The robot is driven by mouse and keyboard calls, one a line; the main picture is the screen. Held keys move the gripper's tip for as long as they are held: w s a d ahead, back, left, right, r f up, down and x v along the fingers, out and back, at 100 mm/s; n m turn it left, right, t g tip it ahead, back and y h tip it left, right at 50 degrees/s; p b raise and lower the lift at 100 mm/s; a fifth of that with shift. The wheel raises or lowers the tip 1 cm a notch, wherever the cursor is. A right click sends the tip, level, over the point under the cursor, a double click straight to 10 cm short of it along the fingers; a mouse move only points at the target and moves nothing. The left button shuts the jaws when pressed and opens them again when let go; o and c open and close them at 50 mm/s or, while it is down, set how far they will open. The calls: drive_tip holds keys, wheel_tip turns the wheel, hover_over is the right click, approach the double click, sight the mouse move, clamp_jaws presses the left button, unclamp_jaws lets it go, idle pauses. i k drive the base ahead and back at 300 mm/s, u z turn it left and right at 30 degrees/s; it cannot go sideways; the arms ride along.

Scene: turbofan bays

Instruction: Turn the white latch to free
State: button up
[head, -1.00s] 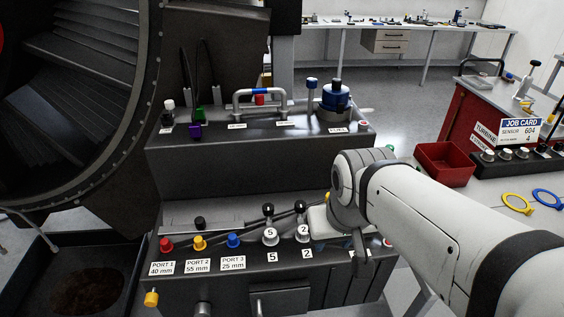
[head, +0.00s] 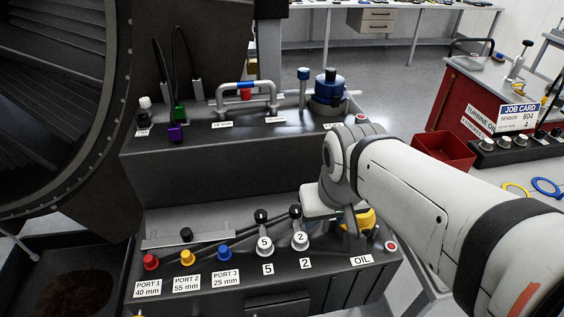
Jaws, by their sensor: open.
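My arm reaches in from the right over the lower console shelf. My gripper (head: 350,232) is open, mostly hidden under my wrist, near a yellow part (head: 365,219) above the OIL label. I cannot tell whether it touches that part. No part is clearly marked as the white latch. A white-topped fitting (head: 145,103) stands at the upper shelf's left end, far from my gripper. Closer, left of my gripper, two white numbered pieces, 5 (head: 264,244) and 2 (head: 300,239), stand with black-knobbed levers behind them.
Red (head: 151,262), yellow (head: 188,258) and blue (head: 224,252) port caps line the lower shelf's left. The upper shelf holds a handle (head: 246,95) and a blue canister (head: 330,90). A red bin (head: 443,150) and a job card (head: 518,116) are at right.

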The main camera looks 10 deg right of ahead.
sight(146, 102)
drive_tip(key=z, duration=0.05)
drive_tip(key=k, duration=1)
drive_tip(key=u, duration=0.75)
drive_tip(key=i, duration=1.05)
drive_tip(key=z, duration=1.15)
